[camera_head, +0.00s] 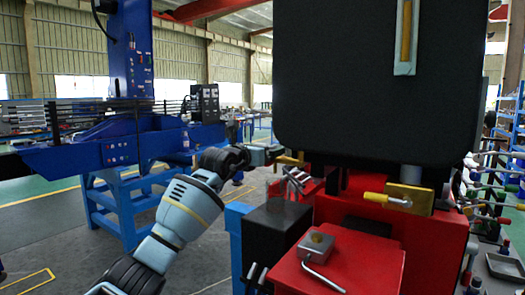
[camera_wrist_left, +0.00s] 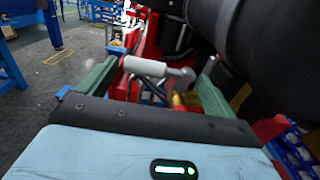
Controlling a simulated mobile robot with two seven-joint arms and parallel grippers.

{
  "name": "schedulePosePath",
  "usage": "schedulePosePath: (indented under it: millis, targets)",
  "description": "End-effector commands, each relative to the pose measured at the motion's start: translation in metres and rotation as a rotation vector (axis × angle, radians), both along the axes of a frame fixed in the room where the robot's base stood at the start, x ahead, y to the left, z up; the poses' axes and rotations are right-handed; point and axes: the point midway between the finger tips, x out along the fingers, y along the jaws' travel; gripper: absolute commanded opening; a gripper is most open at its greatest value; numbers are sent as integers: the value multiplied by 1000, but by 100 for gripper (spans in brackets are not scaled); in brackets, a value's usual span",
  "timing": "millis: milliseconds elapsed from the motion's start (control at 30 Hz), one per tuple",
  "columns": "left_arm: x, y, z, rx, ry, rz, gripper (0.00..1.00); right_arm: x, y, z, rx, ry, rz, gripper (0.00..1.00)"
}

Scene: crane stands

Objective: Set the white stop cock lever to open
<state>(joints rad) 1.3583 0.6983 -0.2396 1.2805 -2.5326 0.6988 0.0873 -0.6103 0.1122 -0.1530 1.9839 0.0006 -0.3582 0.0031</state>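The white stop cock lever (camera_wrist_left: 143,67) shows in the left wrist view as a white cylindrical handle lying roughly crosswise, with a grey metal end on the right near a brass fitting (camera_wrist_left: 180,101). My left gripper (camera_wrist_left: 158,68) is open, its two green fingers spread on either side of the lever; I cannot tell whether either touches it. In the head view my left gripper (camera_head: 274,153) is beside a brass piece (camera_head: 290,159) at the left of the red machine. I cannot make out the white lever there. My right gripper is not in view.
A large dark panel (camera_head: 375,85) overhangs the red machine (camera_head: 440,250). A yellow-handled lever (camera_head: 385,199) is on its right side. A metal block with a bent rod (camera_head: 317,243) sits on the red top. A blue workbench (camera_head: 122,195) stands at the left, with open floor before it.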

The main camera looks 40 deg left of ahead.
Motion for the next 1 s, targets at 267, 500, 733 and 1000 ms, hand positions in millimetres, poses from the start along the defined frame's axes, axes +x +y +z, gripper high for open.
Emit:
schedulePosePath:
  millis: [267, 500, 733, 1000]
  targets:
    - [0, 0, 0, 0, 0, 0, 100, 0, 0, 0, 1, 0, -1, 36]
    - [-12, 0, -1, 0, 0, 0, 100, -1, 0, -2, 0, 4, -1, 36]
    - [-39, -3, -3, 2, 1, 0, 100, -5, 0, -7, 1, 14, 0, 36]
    - [-68, -6, -2, 1, 2, 0, 100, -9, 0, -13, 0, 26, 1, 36]
